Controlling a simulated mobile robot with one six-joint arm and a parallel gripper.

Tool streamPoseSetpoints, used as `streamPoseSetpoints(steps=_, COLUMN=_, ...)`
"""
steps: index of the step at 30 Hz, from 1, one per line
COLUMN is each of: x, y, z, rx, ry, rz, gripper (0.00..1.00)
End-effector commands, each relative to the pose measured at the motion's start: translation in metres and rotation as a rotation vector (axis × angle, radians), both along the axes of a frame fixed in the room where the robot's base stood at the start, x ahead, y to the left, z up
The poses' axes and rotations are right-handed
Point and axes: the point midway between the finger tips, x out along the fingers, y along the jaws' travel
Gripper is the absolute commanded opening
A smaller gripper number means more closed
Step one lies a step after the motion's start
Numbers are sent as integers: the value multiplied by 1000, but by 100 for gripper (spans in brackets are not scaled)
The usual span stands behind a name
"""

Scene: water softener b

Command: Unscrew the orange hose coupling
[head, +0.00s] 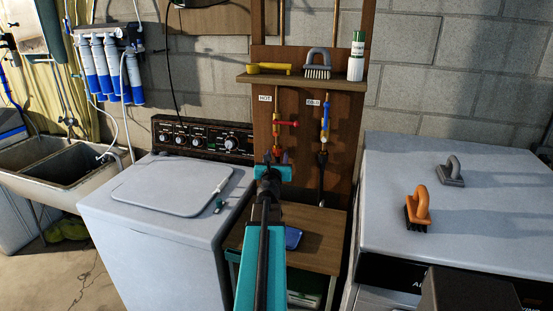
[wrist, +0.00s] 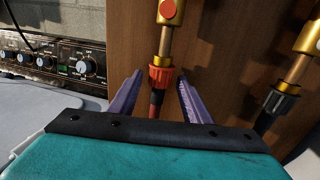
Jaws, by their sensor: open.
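The orange hose coupling (wrist: 160,79) sits at the lower end of the brass hot-side valve in the wrist view, with a dark hose below it. My gripper (wrist: 158,88) is open, with one purple finger to the left of the coupling and one to the right. Visible gaps separate both fingers from it in the picture; I cannot tell the depth. In the head view my gripper (head: 275,158) is in front of the wooden panel, below the red-handled hot valve (head: 285,123), and the coupling is mostly hidden there.
The cold valve (head: 324,122) and its black coupling (wrist: 281,102) are to the right. A washer (head: 160,230) stands left, a small wooden table (head: 318,248) below, and a white appliance (head: 480,220) right.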

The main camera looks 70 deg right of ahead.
Motion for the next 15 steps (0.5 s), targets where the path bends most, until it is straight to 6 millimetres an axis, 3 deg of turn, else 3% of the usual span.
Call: streamPoseSetpoints(steps=15, x=1, y=-1, z=7, rx=0, ry=0, rz=0, gripper=44)
